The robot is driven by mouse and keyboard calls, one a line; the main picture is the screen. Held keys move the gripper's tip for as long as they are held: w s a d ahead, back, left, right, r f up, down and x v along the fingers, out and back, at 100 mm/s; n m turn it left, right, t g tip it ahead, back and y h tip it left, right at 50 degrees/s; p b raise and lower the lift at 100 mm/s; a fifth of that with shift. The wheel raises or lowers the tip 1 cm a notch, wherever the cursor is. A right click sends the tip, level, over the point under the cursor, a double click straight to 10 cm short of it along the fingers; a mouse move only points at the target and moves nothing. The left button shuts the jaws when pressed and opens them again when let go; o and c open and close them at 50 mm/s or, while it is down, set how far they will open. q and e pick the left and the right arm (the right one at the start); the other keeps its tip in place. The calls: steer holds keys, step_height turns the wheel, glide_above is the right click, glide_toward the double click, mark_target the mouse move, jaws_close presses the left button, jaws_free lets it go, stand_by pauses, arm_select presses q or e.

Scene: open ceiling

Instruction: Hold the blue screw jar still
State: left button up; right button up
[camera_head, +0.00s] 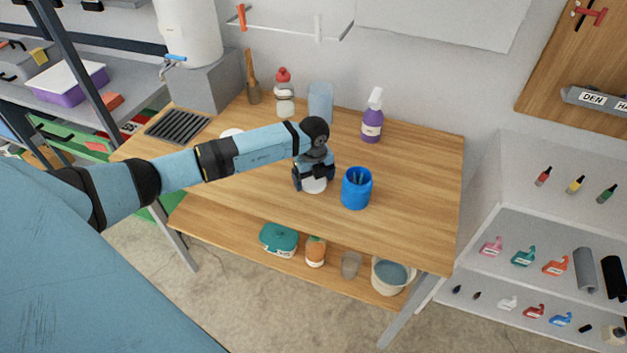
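The blue screw jar (356,190) stands upright on the wooden workbench, right of its middle, with dark thin items showing in its open top. My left gripper (314,183) is just left of the jar, pointing down, with a small gap between them. Its two fingers are spread apart. A white round object (314,187) shows between and below the fingers; I cannot tell whether they touch it. My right gripper is not in view.
On the workbench (420,185), a purple spray bottle (372,122), a pale blue container (320,102) and a red-capped bottle (285,97) stand at the back. The bench is clear right of the jar. A lower shelf holds a teal box (279,239) and a bucket (390,275).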

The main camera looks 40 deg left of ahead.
mark_target(313, 180)
arm_select(q)
steer(key=c, duration=0.6)
steer(key=shift+o, duration=0.2)
step_height(313, 180, up, 20)
steer(key=b, duration=0.1)
steer(key=shift+b, duration=0.35)
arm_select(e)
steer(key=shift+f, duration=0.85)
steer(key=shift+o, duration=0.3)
